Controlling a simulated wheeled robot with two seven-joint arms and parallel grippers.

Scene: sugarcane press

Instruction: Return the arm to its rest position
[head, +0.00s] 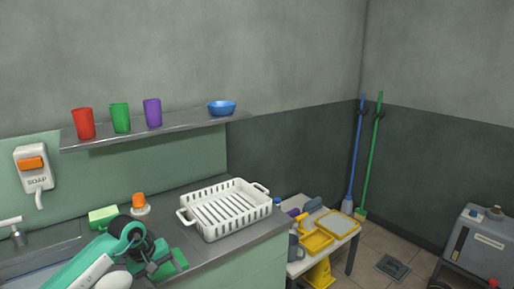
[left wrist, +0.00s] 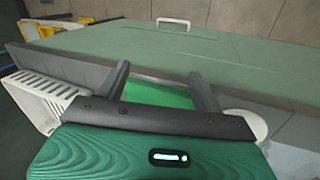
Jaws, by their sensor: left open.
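My left arm comes in at the lower left of the head view, with its left gripper (head: 160,267) low over the front of the counter. In the left wrist view the two grey fingers of this gripper (left wrist: 160,78) stand apart. A bright green patch (left wrist: 158,96) shows between and beyond them; I cannot tell whether it touches the fingers. A green piece (head: 179,260) also shows beside the gripper in the head view. My right gripper is not in view.
A white dish rack (head: 222,212) stands on the counter right of my gripper. A green sponge (head: 103,216) and an orange-topped item (head: 139,203) are behind it. A shelf (head: 100,140) above holds cups and a blue bowl. A cluttered side table (head: 337,225) stands to the right.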

